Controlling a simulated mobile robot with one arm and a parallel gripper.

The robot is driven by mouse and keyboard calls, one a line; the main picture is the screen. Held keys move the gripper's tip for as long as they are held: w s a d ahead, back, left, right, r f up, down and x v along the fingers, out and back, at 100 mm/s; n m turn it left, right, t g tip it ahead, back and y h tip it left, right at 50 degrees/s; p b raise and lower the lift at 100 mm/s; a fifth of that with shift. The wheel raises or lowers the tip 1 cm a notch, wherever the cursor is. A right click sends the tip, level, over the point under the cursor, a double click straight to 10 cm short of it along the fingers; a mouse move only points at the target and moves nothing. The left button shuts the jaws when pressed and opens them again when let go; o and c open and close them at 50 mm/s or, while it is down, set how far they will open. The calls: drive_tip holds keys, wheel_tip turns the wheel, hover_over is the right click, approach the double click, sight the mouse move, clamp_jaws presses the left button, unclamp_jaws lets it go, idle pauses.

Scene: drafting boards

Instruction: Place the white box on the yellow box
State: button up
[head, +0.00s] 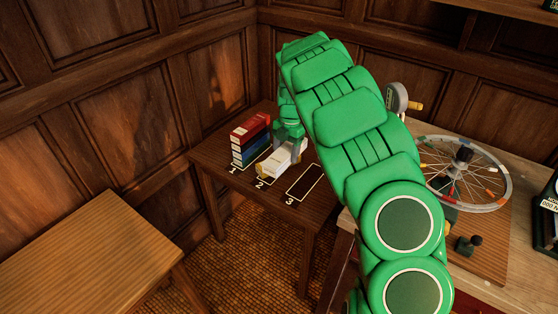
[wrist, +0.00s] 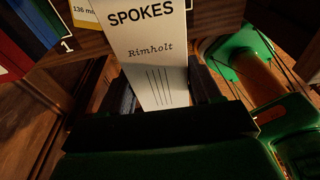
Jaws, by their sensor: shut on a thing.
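The white box (wrist: 150,45), marked "SPOKES" and "Rimholt", is between the two dark fingers of my gripper (wrist: 163,92) in the wrist view. My gripper (head: 291,142) is shut on it. In the head view the white box (head: 281,159) is at the spot numbered 2 on the small dark table. A bit of the yellow box (wrist: 84,12), with a "136 mm" label, shows past the white box in the wrist view. In the head view a yellowish edge (head: 263,174) shows low at the white box's near end. I cannot tell whether the two boxes touch.
A stack of red, blue and dark boxes (head: 250,140) stands at spot 1, close on the left. The outlined spot 3 (head: 304,184) is bare. A spoked wheel (head: 466,174) is on the workbench at right. A wooden table (head: 90,252) is at lower left.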

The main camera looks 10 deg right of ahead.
drive_tip(key=shift+w+f, duration=1.5)
drive_tip(key=shift+w, duration=0.8)
drive_tip(key=shift+w+f, duration=1.55)
drive_tip(key=shift+w, duration=0.75)
drive_tip(key=shift+w+f, duration=1.5)
drive_tip(key=shift+w, duration=0.8)
drive_tip(key=shift+f, duration=0.1)
drive_tip(key=shift+w+f, duration=0.25)
drive_tip(key=shift+f, duration=1.5)
drive_tip(key=o, duration=1.2)
drive_tip(key=shift+f, duration=0.15)
